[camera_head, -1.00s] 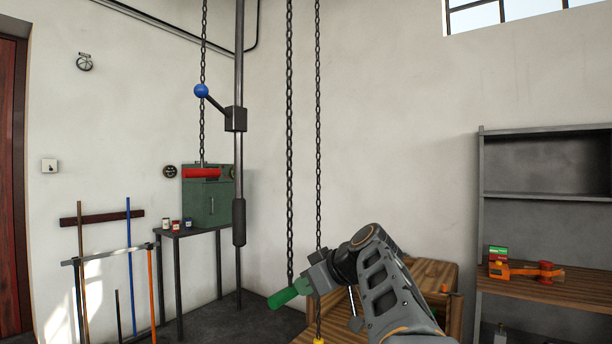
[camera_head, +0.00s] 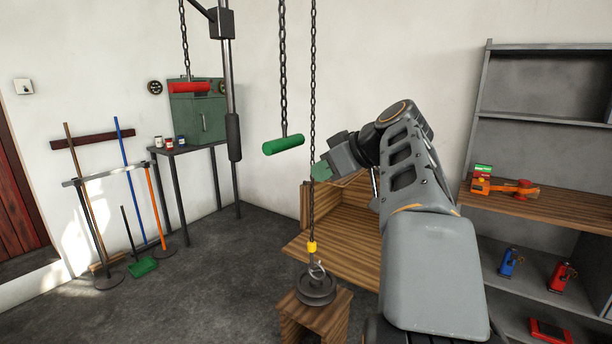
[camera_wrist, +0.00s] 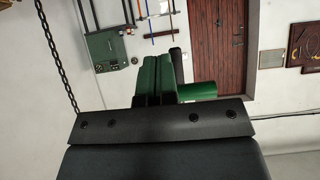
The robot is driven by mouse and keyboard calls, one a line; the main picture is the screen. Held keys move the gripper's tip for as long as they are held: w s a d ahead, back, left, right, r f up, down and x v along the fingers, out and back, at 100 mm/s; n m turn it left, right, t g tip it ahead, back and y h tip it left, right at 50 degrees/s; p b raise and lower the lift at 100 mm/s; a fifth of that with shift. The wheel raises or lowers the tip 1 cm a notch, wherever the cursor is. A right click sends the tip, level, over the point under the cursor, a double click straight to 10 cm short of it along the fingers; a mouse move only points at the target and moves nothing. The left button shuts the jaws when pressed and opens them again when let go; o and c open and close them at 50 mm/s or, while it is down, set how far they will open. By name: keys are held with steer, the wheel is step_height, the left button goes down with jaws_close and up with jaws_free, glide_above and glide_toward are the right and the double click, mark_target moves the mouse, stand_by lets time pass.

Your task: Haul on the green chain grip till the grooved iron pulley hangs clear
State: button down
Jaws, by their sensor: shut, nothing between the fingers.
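The green chain grip (camera_head: 283,145) hangs level at the end of a dark chain, left of my gripper (camera_head: 322,172) in the head view. My gripper is shut and empty, with a gap between it and the grip. In the wrist view the shut green fingers (camera_wrist: 157,80) partly cover the grip (camera_wrist: 198,91), which shows beyond them on the right. The grooved iron pulley (camera_head: 316,288) is at a small wooden stand (camera_head: 329,316), seemingly resting on its top. A yellow fitting (camera_head: 312,247) and a hook join it to a second chain.
A wooden bench (camera_head: 345,235) stands behind the pulley and partly behind my arm. A red grip (camera_head: 189,88) hangs by a green box (camera_head: 198,114) on a side table. A shelf unit (camera_head: 545,200) stands at right.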

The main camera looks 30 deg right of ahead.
steer(key=shift+v, duration=2.3)
steer(key=shift+a, duration=0.1)
steer(key=s+a+f+m+g+h, duration=0.1)
steer(key=a+f, duration=0.4)
steer(key=f, duration=0.6)
steer(key=s+a+f+m+g+h, duration=0.2)
steer(key=a+f, duration=0.4)
steer(key=f, duration=0.6)
steer(key=s+a+f+m+g+h, duration=0.1)
steer(key=s+a+f+g, duration=0.3)
steer(key=f, duration=0.7)
steer(key=shift+s+a+f+m+h, duration=0.2)
steer(key=shift+a+m+h, duration=0.3)
steer(key=shift+a, duration=0.6)
